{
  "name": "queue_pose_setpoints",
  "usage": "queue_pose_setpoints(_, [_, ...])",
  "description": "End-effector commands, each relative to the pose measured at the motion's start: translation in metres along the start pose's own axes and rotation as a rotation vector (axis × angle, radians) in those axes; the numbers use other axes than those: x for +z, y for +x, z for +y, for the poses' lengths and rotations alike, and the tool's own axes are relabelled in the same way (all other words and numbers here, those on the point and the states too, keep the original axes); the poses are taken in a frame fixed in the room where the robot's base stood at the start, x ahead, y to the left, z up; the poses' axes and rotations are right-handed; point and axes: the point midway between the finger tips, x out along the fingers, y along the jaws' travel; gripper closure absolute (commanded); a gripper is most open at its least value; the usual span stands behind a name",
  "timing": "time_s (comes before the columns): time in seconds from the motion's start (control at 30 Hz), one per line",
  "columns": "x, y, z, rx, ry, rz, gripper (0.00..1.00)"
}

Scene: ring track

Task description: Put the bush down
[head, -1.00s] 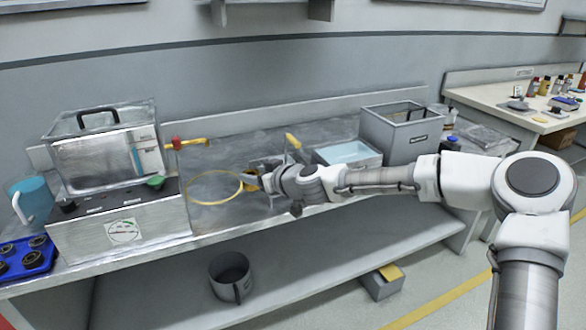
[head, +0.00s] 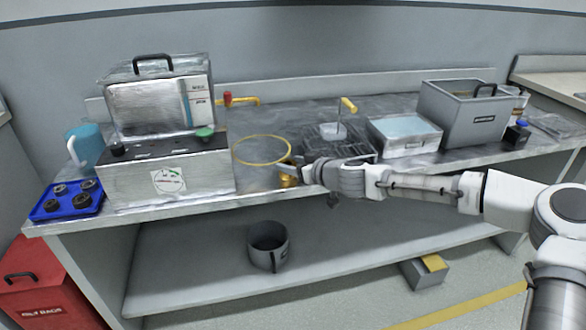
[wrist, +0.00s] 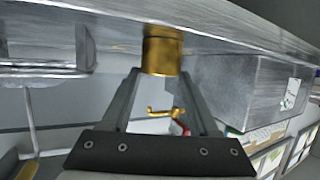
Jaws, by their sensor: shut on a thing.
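The bush is a short brass-coloured cylinder. In the wrist view the bush (wrist: 162,52) sits between the tips of my gripper (wrist: 162,75), which is shut on it. In the head view the bush (head: 288,181) shows at the tips of my gripper (head: 293,173), close to the front edge of the bench, partly hidden by the fingers. I cannot tell whether it touches the bench. A thin yellow ring (head: 262,163) lies just behind and left of the bush.
A steel unit (head: 165,180) stands left of the ring, with a blue tray (head: 52,213) of dark round parts beyond it. A water bath (head: 404,147) and a grey bin (head: 462,122) stand to the right. A dark pot (head: 268,254) is on the lower shelf.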

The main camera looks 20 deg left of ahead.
Motion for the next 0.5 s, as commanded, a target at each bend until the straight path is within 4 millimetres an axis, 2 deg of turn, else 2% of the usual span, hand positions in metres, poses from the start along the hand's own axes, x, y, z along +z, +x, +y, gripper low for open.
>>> queue_pose_setpoints(0.23, [0.0009, 0.0004, 0.0003, 0.001, -0.001, 0.001, 1.00])
queue_pose_setpoints(0.27, [0.0024, 0.0006, 0.0004, 0.001, 0.000, -0.001, 0.34])
queue_pose_setpoints(0.4, [0.0022, 0.0005, 0.0003, 0.001, 0.000, -0.001, 0.09])
queue_pose_setpoints(0.5, [0.0020, 0.0005, 0.0003, 0.001, -0.001, -0.001, 0.09])
